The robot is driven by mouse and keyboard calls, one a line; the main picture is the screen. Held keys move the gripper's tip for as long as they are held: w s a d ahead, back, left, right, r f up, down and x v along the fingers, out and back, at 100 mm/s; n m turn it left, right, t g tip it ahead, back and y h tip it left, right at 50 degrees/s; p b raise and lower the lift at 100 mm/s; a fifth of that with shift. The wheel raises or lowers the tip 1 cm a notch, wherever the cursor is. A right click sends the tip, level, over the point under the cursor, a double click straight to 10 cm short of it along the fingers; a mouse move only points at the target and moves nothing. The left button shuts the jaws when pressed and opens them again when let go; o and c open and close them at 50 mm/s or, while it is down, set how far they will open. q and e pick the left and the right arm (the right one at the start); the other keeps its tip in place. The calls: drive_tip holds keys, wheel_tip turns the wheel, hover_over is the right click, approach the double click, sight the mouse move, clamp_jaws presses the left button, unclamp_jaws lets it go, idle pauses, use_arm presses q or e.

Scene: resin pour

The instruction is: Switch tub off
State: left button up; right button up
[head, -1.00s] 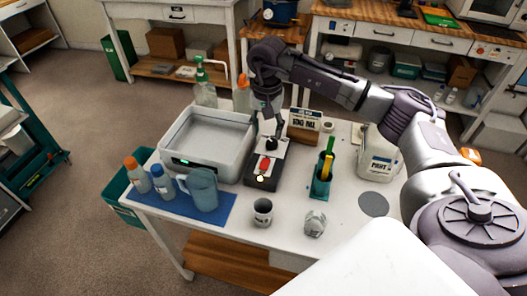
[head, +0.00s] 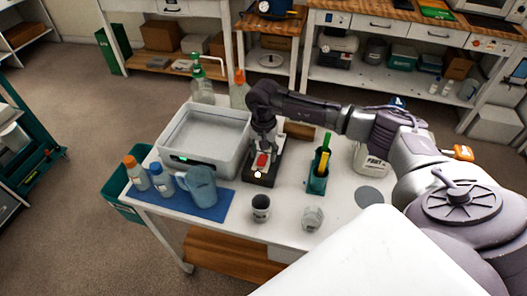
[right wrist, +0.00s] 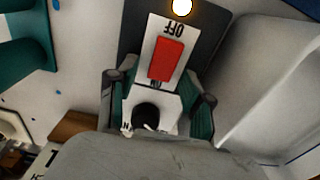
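The tub (head: 207,122) is a pale open box at the left of the white table, with a small green light on its front. Beside it on the right is a dark switch box (head: 258,178) with a white plate, a red rocker switch (head: 262,160) and a lit lamp (head: 261,174). In the right wrist view the red rocker (right wrist: 166,60) lies between an OFF label and a partly hidden ON label; the lamp (right wrist: 181,7) glows. My right gripper (right wrist: 158,98) is open, its fingers spread either side of the plate near a black knob (right wrist: 154,115). My left gripper is out of view.
A blue mat (head: 214,211) with a jug (head: 201,187) and bottles lies in front of the tub. A green holder (head: 317,182), a mug (head: 261,208) and a glass jar (head: 312,218) stand nearby.

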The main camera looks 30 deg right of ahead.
drive_tip(key=c, duration=0.8)
clamp_jaws()
drive_tip(key=shift+s+a+f+t+h+b, duration=0.15)
drive_tip(key=shift+t+h+b, duration=0.6)
drive_tip(key=shift+b, duration=0.4)
drive_tip(key=shift+h+b, duration=0.35)
drive_tip(key=shift+a+r+t, duration=0.1)
drive_tip(key=shift+r+t, duration=0.2)
drive_tip(key=shift+t, duration=0.05)
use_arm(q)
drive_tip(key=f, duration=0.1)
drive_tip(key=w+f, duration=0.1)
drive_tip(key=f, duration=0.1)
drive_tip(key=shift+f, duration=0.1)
use_arm(e)
drive_tip(key=o, duration=1)
unclamp_jaws()
drive_tip(key=shift+c, duration=0.2)
